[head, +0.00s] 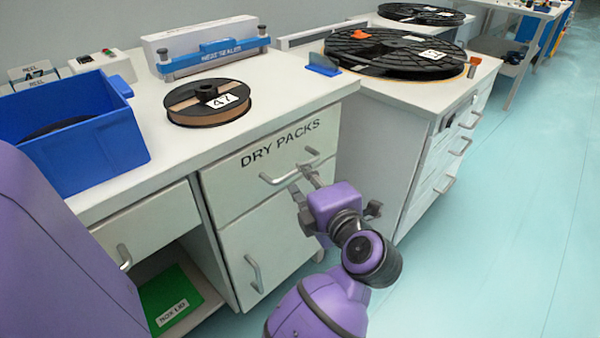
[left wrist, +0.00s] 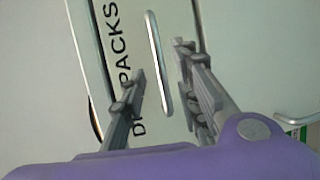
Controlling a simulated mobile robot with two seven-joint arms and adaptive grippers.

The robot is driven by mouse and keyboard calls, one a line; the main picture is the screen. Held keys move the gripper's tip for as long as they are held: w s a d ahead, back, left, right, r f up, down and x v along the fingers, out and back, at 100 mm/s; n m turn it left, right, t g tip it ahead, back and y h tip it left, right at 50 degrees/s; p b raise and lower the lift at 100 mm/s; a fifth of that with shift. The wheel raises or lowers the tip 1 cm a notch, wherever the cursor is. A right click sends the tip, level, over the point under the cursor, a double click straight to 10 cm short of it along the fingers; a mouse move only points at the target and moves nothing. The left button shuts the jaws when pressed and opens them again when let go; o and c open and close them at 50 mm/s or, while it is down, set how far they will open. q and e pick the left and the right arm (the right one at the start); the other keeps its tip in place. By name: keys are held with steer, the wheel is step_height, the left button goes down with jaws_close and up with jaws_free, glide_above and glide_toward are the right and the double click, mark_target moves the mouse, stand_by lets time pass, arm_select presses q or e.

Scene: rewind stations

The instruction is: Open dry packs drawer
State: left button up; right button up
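The drawer marked DRY PACKS (head: 235,182) is the top drawer of the white cabinet in the head view, and its front looks flush with the cabinet. Its bar handle (head: 272,180) is grey metal. My left gripper (head: 301,177) is at the right part of this handle. In the left wrist view, the drawer front (left wrist: 112,12) and handle (left wrist: 154,50) show close up. The left gripper's fingers (left wrist: 161,62) are apart, one on each side of the handle line. I cannot tell whether either finger touches the bar. My right gripper is not in view.
On the counter stand a blue bin (head: 95,165), a small reel marked 47 (head: 205,112) and a heat sealer (head: 215,57). A lower door with a handle (head: 252,272) is under the drawer. A cabinet (head: 420,170) stands to the right. Floor (head: 500,220) is clear.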

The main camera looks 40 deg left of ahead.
arm_select(q)
steer(key=shift+b+x, duration=0.5)
steer(key=shift+x, duration=1.9)
steer(key=shift+c, duration=0.2)
jaws_close()
